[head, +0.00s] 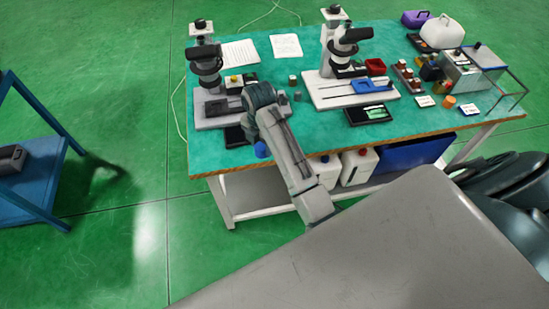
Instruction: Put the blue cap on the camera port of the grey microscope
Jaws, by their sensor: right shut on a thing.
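The blue cap (261,150) shows at the lower end of my right gripper (255,140), near the table's front edge. The gripper is shut on it; the fingers are small and mostly hidden by my wrist. The grey microscope (206,72) stands at the table's left end on a grey base, up and left of the cap and apart from it. Its upright top (201,27) has a dark end; I cannot tell whether that is the camera port. My right forearm covers part of the table to the right of its base. My left gripper is not in view.
A second, whiter microscope (345,45) stands right of centre on the teal table (440,120). A dark device (368,114) lies in front of it. Small jars (293,80) stand between the microscopes. Boxes and bottles crowd the right end. A blue cart (30,185) stands at far left.

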